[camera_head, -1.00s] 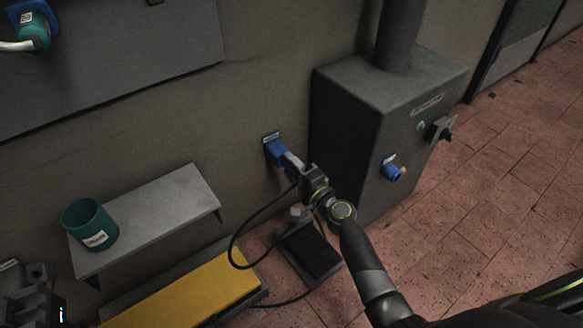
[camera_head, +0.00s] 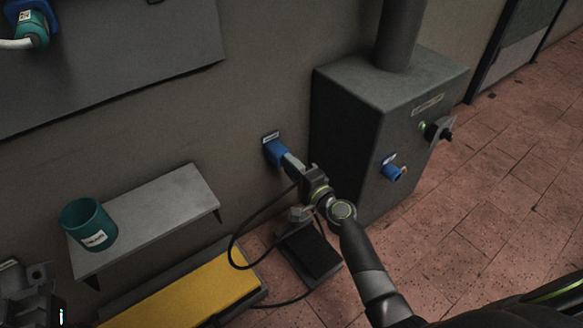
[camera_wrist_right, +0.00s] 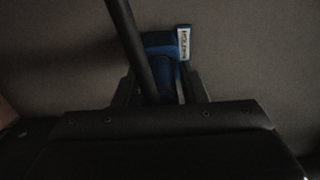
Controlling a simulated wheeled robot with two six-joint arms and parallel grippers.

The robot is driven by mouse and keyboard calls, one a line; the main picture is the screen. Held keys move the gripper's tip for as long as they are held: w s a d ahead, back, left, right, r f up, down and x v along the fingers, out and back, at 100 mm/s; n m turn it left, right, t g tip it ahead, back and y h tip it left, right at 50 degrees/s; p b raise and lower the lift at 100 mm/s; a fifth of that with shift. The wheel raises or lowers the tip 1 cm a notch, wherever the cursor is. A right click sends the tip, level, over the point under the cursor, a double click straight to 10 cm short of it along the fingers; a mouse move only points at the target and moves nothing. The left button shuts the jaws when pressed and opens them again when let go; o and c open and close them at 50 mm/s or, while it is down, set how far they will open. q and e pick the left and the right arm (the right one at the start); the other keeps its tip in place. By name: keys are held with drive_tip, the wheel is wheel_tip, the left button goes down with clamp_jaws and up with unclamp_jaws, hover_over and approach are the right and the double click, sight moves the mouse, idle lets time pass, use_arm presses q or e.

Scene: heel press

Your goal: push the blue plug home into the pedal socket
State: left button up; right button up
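A blue fitting (camera_head: 275,151) with a small white label sits on the wall, left of the grey box. My right gripper (camera_head: 295,170) is at it, with its fingers pointing at the wall. In the right wrist view, a blue body (camera_wrist_right: 161,62) lies between the two fingers, which look closed along its sides. The blue plug's front and any gap to the wall fitting are hidden. A black cable (camera_wrist_right: 130,45) crosses in front of the blue body. Another blue fitting (camera_head: 391,170) is on the grey box. A dark pedal (camera_head: 313,252) lies on the floor.
The grey box (camera_head: 345,120) stands close to the right of my gripper. A wall shelf (camera_head: 165,205) holds a teal cup (camera_head: 88,224). Below it is a yellow-topped step (camera_head: 190,297). A loop of cable (camera_head: 235,240) hangs beside the pedal. The brick floor (camera_head: 480,210) on the right is free.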

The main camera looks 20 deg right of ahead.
clamp_jaws()
drive_tip(key=shift+s, duration=0.1)
drive_tip(key=shift+v, duration=2.95)
